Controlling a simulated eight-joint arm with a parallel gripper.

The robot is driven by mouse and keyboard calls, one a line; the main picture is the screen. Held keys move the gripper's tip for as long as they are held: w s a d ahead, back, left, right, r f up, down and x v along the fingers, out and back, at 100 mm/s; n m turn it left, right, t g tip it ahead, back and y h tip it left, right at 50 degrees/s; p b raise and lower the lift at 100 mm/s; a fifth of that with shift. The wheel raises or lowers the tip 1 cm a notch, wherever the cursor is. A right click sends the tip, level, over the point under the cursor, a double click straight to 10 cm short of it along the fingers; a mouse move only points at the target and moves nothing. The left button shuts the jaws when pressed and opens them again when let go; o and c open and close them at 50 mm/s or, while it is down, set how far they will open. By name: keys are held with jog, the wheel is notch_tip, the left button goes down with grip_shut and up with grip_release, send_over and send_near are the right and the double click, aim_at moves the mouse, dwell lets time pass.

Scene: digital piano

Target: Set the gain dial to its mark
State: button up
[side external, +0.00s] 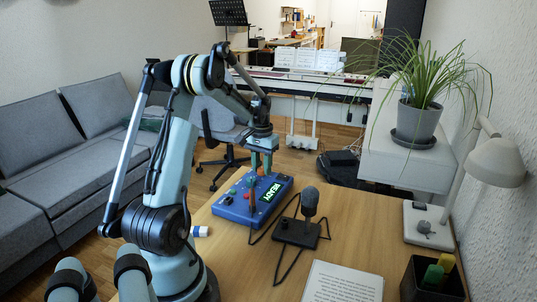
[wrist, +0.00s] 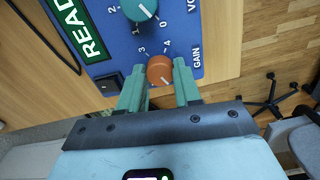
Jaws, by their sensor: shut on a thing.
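The gain dial (wrist: 160,70) is an orange knob beside the printed word GAIN on a blue control box (side external: 238,206). In the wrist view a pale pointer line on it runs toward the lower right, and the numbers 3 and 4 show at its upper side. I cannot make out a separate target mark. My gripper (wrist: 160,68) has one green finger on each side of the dial and is shut on it. In the side view my gripper (side external: 262,168) points down at the far end of the box, and the dial is mostly hidden there.
A teal dial (wrist: 140,8) sits close above the gain dial, with a lit green READY screen (wrist: 78,25) beside it.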

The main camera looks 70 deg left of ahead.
aim_at(262, 168)
jog(key=shift+n, duration=0.5)
jog(key=o, duration=1)
jog(key=shift+o, duration=0.2)
notch_tip(262, 168, up, 12)
